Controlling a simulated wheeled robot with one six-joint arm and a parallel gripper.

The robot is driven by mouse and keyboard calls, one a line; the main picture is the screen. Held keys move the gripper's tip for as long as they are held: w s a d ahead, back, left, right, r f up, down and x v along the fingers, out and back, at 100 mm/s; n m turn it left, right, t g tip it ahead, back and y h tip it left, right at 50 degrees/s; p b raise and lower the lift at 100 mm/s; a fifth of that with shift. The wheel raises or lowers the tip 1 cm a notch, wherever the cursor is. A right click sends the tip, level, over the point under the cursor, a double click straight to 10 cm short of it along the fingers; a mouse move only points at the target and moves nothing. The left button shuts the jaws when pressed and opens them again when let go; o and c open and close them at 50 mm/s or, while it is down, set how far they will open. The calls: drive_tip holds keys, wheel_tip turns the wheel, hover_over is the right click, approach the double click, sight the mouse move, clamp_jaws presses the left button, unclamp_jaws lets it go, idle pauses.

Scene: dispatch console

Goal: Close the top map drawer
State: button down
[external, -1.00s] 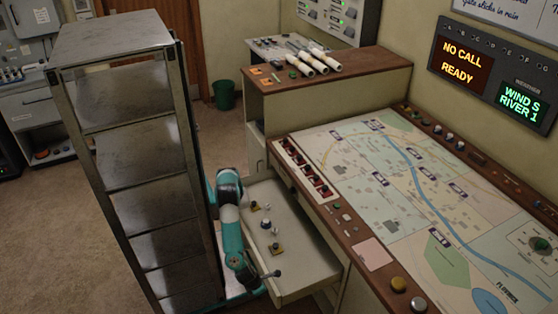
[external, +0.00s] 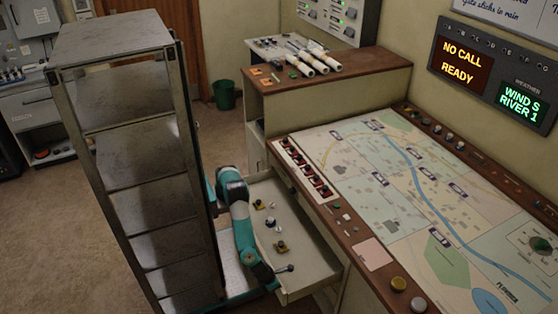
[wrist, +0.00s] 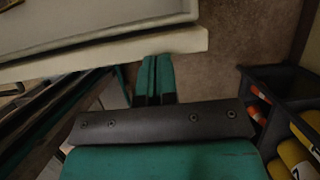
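The top map drawer (external: 303,243) stands pulled out from the console's left side. It is pale, with a few small knob-like items lying inside. In the wrist view, its pale front edge (wrist: 110,50) crosses the upper left. My gripper (wrist: 157,64) has its two teal fingers together, with nothing between them. The fingertips reach the outer side of the drawer front; I cannot tell for sure whether they touch. In the external view, my teal arm comes down beside the drawer front, and the fingertips are hard to make out.
The console's map top (external: 395,190) lies right of the drawer. A tall metal rack (external: 115,50) stands left and hides part of my arm and base. A green bin (external: 224,95) stands on the floor behind. Dark bins (wrist: 270,82) with yellow and orange items show at right in the wrist view.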

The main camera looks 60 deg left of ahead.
drive_tip(key=w+p, duration=0.4)
drive_tip(key=w, duration=1.6)
drive_tip(key=shift+w, duration=0.4)
drive_tip(key=shift+s+f, duration=0.1)
drive_tip(key=shift+s, duration=0.05)
drive_tip(key=s+r+p, duration=0.2)
drive_tip(key=s+r, duration=0.5)
drive_tip(key=r, duration=0.2)
drive_tip(key=s+a+f+t+b, duration=0.4)
drive_tip(key=s+t+b, duration=0.1)
drive_tip(key=b, duration=0.2)
drive_tip(key=w+f+b, duration=0.1)
drive_tip(key=w+f, duration=0.4)
drive_tip(key=w, duration=0.6)
drive_tip(key=shift+a+f+b, duration=0.2)
drive_tip(key=shift+f+b, duration=0.05)
drive_tip(key=shift+b, duration=0.1)
